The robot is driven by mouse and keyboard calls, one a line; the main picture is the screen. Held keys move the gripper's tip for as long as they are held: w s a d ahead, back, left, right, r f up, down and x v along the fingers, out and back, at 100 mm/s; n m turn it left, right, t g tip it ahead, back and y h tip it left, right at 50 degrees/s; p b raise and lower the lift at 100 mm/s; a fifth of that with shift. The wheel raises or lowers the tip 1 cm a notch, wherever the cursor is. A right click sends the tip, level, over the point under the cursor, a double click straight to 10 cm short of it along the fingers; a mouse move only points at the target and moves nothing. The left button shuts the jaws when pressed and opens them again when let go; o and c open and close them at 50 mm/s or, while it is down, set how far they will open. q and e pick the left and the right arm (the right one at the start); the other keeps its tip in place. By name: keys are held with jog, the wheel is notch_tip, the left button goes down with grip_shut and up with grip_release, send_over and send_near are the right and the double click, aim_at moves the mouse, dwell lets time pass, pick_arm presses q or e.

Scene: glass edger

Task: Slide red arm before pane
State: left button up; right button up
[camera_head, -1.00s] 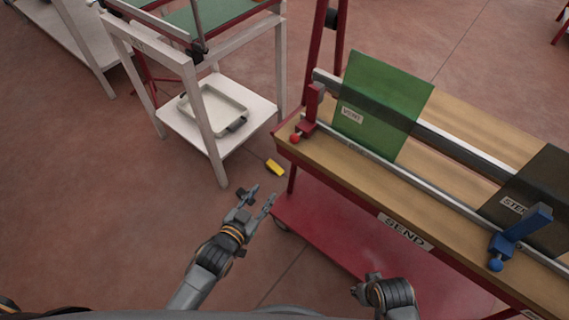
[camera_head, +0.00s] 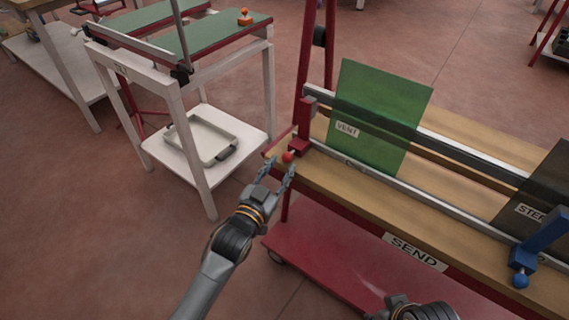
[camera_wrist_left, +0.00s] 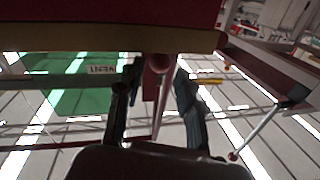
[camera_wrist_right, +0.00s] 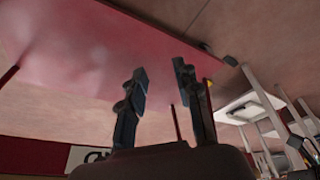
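The red arm (camera_head: 304,122) stands at the left end of the metal rail on the wooden bench, left of the green pane (camera_head: 380,115) labelled VENT. Its round red knob (camera_head: 288,157) sticks out past the bench's front edge. My left gripper (camera_head: 279,170) is open just in front of the knob. In the left wrist view the knob (camera_wrist_left: 160,62) shows between the spread fingers (camera_wrist_left: 155,85); I cannot tell whether they touch it. My right gripper (camera_wrist_right: 161,76) is open and empty, low at the bench front; in the head view its fingers are hidden.
A blue arm (camera_head: 538,240) stands at the rail's right, near a dark pane (camera_head: 538,205). A white stand (camera_head: 178,140) with a tray (camera_head: 205,140) stands left. Open floor lies between them.

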aim_at(285, 161)
pick_arm(q)
jog(key=shift+x, duration=1.6)
grip_shut()
